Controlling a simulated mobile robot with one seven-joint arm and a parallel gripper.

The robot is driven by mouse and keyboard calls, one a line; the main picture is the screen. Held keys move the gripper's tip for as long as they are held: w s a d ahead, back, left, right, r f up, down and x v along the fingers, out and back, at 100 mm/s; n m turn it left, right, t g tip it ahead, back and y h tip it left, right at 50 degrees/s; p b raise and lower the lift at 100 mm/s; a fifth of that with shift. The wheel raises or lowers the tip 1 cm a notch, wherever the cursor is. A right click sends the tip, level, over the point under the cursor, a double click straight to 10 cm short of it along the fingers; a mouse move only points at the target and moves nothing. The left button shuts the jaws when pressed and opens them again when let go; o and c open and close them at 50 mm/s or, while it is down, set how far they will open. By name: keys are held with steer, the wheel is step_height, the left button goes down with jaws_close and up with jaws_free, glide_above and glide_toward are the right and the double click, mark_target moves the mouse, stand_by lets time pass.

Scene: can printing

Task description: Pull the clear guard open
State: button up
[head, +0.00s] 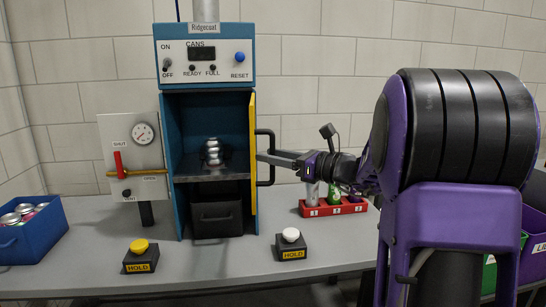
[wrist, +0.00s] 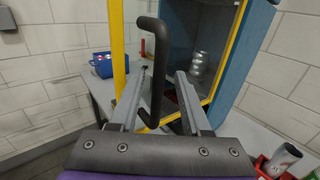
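The clear guard (head: 253,150) has a yellow frame and stands swung out at the right side of the blue printer cabinet, nearly edge-on in the head view. Its frame (wrist: 119,50) also shows in the wrist view, and I see through its pane. Its black bar handle (head: 271,140) sticks out to the right; the handle (wrist: 154,65) rises in front of my gripper in the wrist view. My gripper (wrist: 160,88) is at the handle, its two fingers spread apart with the bar between them. A gap shows on the right of the bar; contact is unclear.
A yellow-button box (head: 141,257) and a white-button box (head: 291,245) stand on the table front. A red rack (head: 333,208) with bottles is at the right, and a blue bin (head: 38,238) of cans at the left.

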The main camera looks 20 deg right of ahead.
steer(key=shift+s+f, duration=0.1)
steer(key=v, duration=1.7)
steer(key=shift+d+b, duration=0.2)
steer(key=shift+b, duration=0.1)
steer(key=shift+a, duration=0.1)
